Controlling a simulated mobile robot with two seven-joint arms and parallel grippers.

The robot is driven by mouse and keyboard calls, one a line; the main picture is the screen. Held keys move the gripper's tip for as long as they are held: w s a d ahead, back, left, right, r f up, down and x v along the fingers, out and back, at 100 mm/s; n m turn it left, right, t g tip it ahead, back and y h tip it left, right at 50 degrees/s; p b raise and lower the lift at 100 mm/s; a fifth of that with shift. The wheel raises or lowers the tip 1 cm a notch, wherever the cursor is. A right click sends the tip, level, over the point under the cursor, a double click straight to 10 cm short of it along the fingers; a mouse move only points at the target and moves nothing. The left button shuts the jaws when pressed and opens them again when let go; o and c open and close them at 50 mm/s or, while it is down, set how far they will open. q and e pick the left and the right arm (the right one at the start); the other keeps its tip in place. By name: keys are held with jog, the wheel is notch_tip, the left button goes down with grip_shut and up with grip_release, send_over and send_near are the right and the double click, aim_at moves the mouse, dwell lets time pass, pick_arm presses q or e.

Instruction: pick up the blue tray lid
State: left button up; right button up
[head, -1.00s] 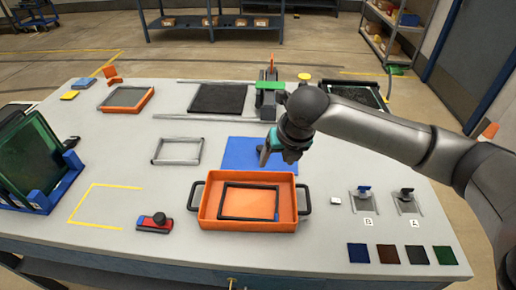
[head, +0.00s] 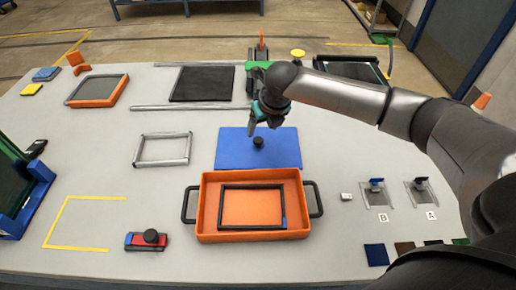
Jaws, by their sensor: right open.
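The blue tray lid (head: 232,150) is a flat blue sheet lying on the grey table, just behind the orange tray. A black knob (head: 258,142) stands near its middle. My right gripper (head: 263,127) is open and empty, above the far part of the lid and just behind the knob, its fingers pointing down. It looks apart from the knob, though the exact height is hard to tell. My left gripper is not in view.
The orange tray (head: 206,205) with black handles holds a black frame (head: 222,207). A grey frame (head: 139,151) lies left of the lid. A red and black tool (head: 133,242) lies front left. Two slots with blue and black knobs are at right.

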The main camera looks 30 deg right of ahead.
aim_at(258, 140)
jog(key=shift+w+f, duration=0.2)
jog(key=shift+f, duration=0.3)
jog(key=x, duration=0.2)
jog(key=b+x, duration=0.1)
jog(key=x, duration=0.1)
jog(key=shift+s+a+f, duration=0.15)
jog(key=shift+a+f, duration=0.1)
jog(key=shift+f, duration=0.3)
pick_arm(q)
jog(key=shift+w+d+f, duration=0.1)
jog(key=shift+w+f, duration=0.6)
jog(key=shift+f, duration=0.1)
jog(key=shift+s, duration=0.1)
pick_arm(e)
jog(key=shift+c, duration=0.5)
grip_shut()
